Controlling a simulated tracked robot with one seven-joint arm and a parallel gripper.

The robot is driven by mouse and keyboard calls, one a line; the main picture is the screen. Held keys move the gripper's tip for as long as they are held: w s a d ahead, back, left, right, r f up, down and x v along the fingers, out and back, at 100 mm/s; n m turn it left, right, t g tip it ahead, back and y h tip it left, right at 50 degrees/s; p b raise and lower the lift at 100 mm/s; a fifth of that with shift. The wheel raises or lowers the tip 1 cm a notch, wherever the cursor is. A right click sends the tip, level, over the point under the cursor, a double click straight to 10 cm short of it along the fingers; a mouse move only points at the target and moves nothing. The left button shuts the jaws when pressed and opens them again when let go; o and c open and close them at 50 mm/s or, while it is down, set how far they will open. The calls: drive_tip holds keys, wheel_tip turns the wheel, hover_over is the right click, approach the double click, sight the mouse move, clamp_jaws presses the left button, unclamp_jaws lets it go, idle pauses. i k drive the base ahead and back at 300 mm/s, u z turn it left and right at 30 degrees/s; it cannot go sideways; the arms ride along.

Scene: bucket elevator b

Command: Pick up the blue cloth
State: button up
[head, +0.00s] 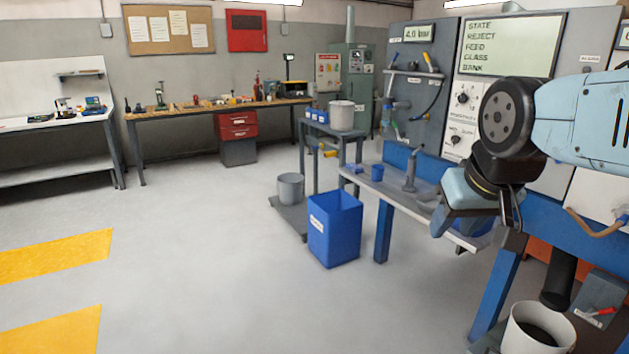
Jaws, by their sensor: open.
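My gripper (477,232) hangs at the right, above the front part of the blue-framed bench (410,192). Its jaws are open, pointing down, and nothing shows held between them. A blue patch (478,227) shows behind and between the fingers at the bench's near end. It is partly hidden by the gripper, and I cannot tell whether it is the blue cloth or a container. No other thing in view is clearly a cloth.
A small blue cup (377,172) and a grey upright tool (410,172) stand on the bench. A blue bin (335,230) and a grey bucket (291,188) are left of it. A white bucket (538,330) is at lower right. Open floor (200,240) lies left.

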sight(354, 168)
drive_tip(key=u, duration=0.1)
drive_tip(key=i, duration=2.95)
drive_tip(key=u, duration=0.15)
